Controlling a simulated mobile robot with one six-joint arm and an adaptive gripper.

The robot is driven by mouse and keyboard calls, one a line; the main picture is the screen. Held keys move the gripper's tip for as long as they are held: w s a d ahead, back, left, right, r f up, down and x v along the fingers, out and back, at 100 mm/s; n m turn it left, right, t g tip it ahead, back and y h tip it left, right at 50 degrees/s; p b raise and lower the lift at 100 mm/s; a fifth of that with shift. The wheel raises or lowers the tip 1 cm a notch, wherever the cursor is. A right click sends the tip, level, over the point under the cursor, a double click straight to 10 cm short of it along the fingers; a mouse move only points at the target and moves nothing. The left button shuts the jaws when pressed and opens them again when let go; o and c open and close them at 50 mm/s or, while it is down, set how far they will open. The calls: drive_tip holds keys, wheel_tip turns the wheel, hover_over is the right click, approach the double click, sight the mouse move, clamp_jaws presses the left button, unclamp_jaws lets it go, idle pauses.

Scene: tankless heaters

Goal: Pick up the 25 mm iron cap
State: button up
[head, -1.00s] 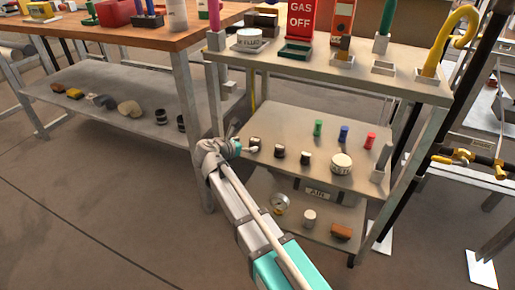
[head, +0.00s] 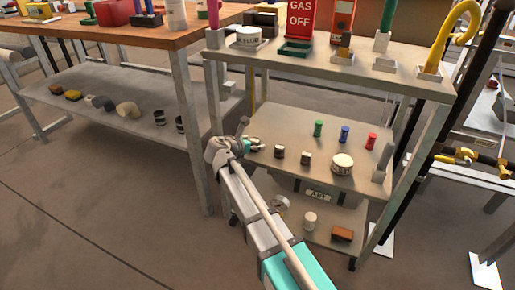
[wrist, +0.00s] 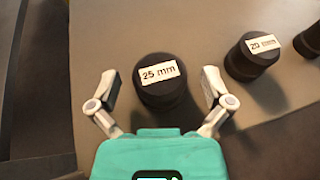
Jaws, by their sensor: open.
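The 25 mm iron cap (wrist: 160,88) is a dark round cap with a white "25 mm" label on top. In the wrist view it stands on the shelf between the two fingers of my gripper (wrist: 160,88). The fingers are open, one on each side, with a gap to the cap. In the head view my gripper (head: 247,144) is at the left front edge of the middle shelf (head: 290,122). It largely hides the cap there.
A dark cap labelled "20 mm" (wrist: 252,56) stands to the right, with another labelled cap (wrist: 309,40) beyond it. In the head view a round white-topped tin (head: 342,163) and green, blue and red cylinders (head: 345,134) stand on the shelf.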

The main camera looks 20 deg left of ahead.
drive_tip(key=shift+w+d+f, duration=0.1)
drive_tip(key=shift+w+f, duration=0.1)
drive_tip(key=shift+w, duration=0.2)
drive_tip(key=c, duration=1.2)
drive_tip(key=shift+r, duration=0.2)
drive_tip(key=shift+c, duration=0.2)
wheel_tip(320, 180, up, 2)
drive_tip(key=shift+r+p, duration=0.1)
drive_tip(key=shift+p, duration=1.05)
drive_tip(key=s+r+p, duration=1)
drive_tip(key=s, duration=0.4)
drive_tip(key=shift+a+r+p, duration=0.25)
drive_tip(key=shift+p, duration=0.05)
